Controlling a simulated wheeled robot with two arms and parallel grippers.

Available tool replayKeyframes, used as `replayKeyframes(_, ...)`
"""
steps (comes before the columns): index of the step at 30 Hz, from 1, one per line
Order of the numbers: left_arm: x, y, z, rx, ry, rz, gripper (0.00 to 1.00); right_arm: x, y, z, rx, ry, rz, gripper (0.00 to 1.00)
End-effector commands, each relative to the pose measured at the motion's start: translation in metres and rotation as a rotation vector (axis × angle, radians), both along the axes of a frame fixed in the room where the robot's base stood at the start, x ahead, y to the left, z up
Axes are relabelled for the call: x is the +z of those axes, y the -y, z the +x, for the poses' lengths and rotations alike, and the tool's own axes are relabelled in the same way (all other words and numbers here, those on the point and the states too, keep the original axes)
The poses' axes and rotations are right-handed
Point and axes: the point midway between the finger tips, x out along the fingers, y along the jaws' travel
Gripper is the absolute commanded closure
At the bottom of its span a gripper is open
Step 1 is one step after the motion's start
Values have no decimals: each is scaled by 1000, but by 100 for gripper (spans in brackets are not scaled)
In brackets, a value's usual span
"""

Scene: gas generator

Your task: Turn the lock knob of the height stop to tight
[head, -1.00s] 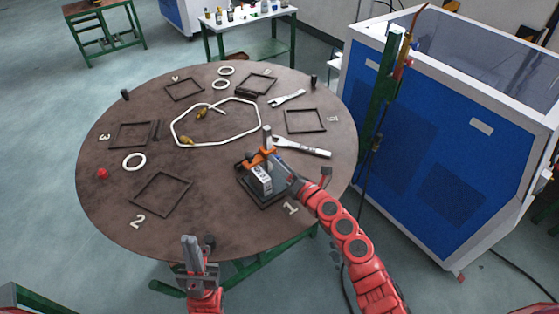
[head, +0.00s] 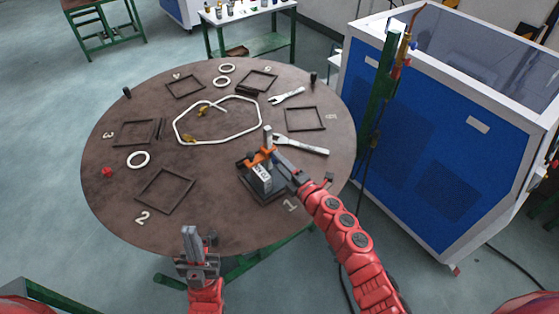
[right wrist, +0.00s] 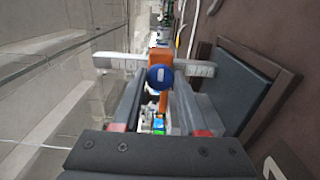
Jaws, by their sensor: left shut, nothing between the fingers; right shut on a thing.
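The height stop (head: 258,157) is an orange bracket on an upright grey metal post (head: 267,137), above a grey block on the table's near right part. In the right wrist view the orange bracket (right wrist: 160,58) sits across a pale graduated bar (right wrist: 195,68). The round blue lock knob (right wrist: 160,77) faces the camera, with a short white mark lying level in the picture. My right gripper (right wrist: 158,85) is shut on the knob, one finger on each side; it shows in the head view (head: 280,165). My left gripper (head: 190,233) is shut and empty at the table's near edge.
A blue and white cabinet (head: 440,130) stands close on the right. The table's near middle is clear.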

Motion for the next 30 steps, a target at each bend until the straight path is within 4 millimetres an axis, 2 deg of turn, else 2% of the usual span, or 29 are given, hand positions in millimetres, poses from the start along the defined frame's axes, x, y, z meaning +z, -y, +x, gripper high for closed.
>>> replayKeyframes(17, 2, 0, 0, 0, 0, 0, 100, 0, 0, 0, 0, -20, 28, 100)
replayKeyframes(18, 2, 0, 0, 0, 0, 0, 100, 0, 0, 0, 0, -21, 27, 55)
replayKeyframes(21, 2, 0, 0, 0, 0, 0, 100, 0, 0, 0, 1, -20, 28, 37)
replayKeyframes(23, 2, 0, 0, 0, 0, 0, 100, 0, 0, 0, 0, -20, 28, 28)
replayKeyframes(30, 2, 0, 0, 0, 0, 0, 100, 0, 0, 0, 1, -19, 27, 28)
